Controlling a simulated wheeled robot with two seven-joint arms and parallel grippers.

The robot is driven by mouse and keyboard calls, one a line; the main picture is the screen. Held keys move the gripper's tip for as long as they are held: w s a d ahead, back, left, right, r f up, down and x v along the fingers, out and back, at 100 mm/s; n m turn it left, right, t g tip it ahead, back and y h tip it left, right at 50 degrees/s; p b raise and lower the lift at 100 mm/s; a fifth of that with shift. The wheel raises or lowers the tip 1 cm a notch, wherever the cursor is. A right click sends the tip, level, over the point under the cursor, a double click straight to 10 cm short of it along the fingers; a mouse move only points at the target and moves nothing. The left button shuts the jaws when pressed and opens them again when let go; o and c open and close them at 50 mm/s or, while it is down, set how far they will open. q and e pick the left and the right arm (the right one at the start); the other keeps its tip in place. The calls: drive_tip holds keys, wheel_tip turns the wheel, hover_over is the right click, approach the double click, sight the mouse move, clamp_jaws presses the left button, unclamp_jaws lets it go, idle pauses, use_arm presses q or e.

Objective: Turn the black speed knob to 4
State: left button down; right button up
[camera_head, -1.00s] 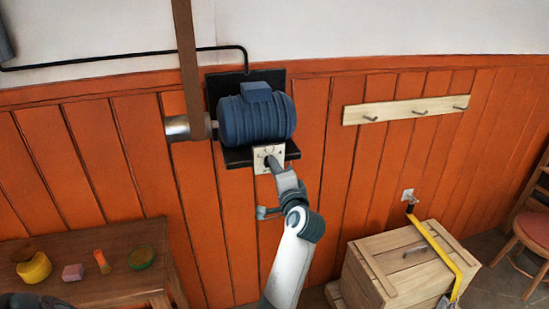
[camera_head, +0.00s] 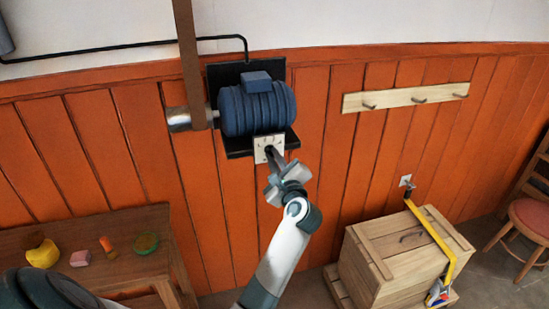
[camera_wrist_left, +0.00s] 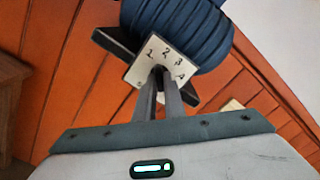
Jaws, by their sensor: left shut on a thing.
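The pale dial plate (camera_head: 260,143) is mounted under the blue motor (camera_head: 258,108) on the orange wall. In the left wrist view the plate (camera_wrist_left: 143,69) is tilted and shows the numerals 1, 2, 3 and 4 in an arc. The black speed knob (camera_wrist_left: 158,70) is at its middle, mostly hidden by my fingers, so I cannot read its setting. My left gripper (camera_head: 271,153) is shut on the knob, and its two fingers (camera_wrist_left: 158,82) reach up to it in the wrist view. My right gripper is not seen.
A brown belt (camera_head: 190,60) hangs left of the motor. A peg rail (camera_head: 405,97) is on the wall to the right. A wooden crate (camera_head: 400,262) with a yellow strap stands at the lower right. A wooden table (camera_head: 90,233) with small coloured things is at the left.

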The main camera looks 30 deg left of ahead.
use_arm(q)
drive_tip(key=shift+m, duration=1.5)
drive_tip(key=c, duration=1.8)
unclamp_jaws()
drive_tip(key=shift+a, duration=0.1)
drive_tip(key=shift+c, duration=0.2)
drive_tip(key=shift+f, duration=0.1)
